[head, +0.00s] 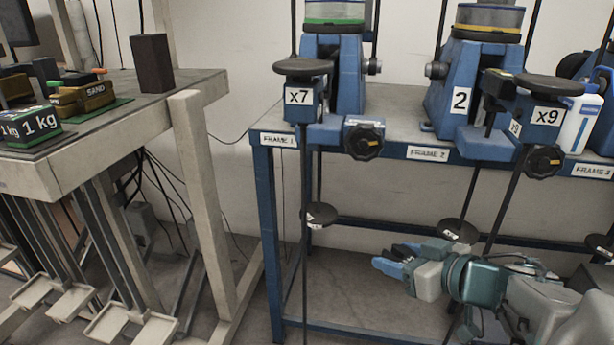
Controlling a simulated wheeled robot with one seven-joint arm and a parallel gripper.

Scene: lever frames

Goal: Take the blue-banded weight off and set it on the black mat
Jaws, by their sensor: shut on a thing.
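My gripper (392,259) is low at the centre right, in front of the open space below the blue bench. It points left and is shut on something. Blue and dark parts show at its jaws, but I cannot tell which are fingers and which are the held thing. I cannot make out a blue band on any weight. No black mat is clearly visible. A dark round hanger plate (458,230) hangs just above and behind the gripper, and another (319,215) hangs to its left, on the frame 1 rod.
The blue bench (400,98) carries lever frames with heads marked x7 (299,97) and x9 (547,115). The pale table (125,95) at left bears 1 kg blocks (35,126), a SAND block (84,94) and a tall dark block (152,62). A gap separates table and bench.

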